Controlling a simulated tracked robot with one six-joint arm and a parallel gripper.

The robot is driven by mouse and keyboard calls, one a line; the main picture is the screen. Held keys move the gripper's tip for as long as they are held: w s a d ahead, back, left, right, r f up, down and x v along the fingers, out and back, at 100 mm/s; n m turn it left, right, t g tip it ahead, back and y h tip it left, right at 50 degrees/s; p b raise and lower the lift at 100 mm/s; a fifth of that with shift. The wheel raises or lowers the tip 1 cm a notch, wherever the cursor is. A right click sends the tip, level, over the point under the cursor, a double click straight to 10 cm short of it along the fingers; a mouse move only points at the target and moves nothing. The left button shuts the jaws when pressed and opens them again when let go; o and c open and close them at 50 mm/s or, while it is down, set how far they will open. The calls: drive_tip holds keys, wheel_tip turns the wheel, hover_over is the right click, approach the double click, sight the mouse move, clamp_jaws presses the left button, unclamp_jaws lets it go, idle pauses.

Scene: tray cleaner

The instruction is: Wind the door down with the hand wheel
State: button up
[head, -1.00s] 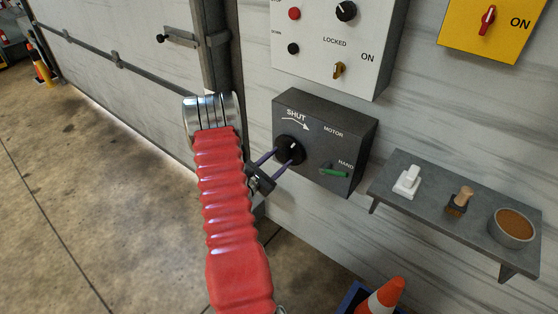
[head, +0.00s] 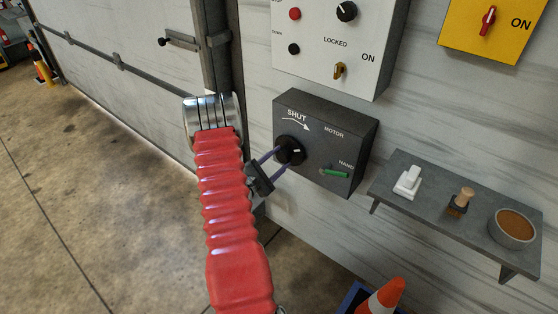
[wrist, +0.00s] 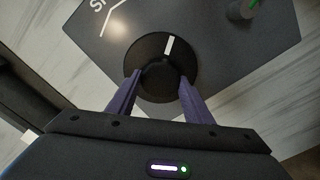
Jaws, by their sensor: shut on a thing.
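The black hand wheel (head: 287,151) is on the front of a dark grey box (head: 318,112) marked SHUT with an arrow, MOTOR and HAND. It also shows in the wrist view (wrist: 153,47), with a white mark on its face. My gripper (head: 281,160) has its purple fingers on either side of the wheel's raised hub and is shut on it; the fingers show in the wrist view (wrist: 160,82). A green-handled lever (head: 336,173) sits by the word HAND. The grey door (head: 120,75) is at the left, with a bright strip along its lower edge.
A pale control panel (head: 330,60) is above the box, with a yellow switch box (head: 480,45) at upper right. A shelf (head: 425,200) at right holds a white switch-like piece, a brush and a bowl. An orange cone (head: 385,298) stands below.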

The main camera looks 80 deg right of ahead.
drive_tip(key=shift+s+a+f, duration=0.1)
drive_tip(key=o, duration=1)
drive_tip(key=shift+o, duration=0.2)
drive_tip(key=v, duration=1.4)
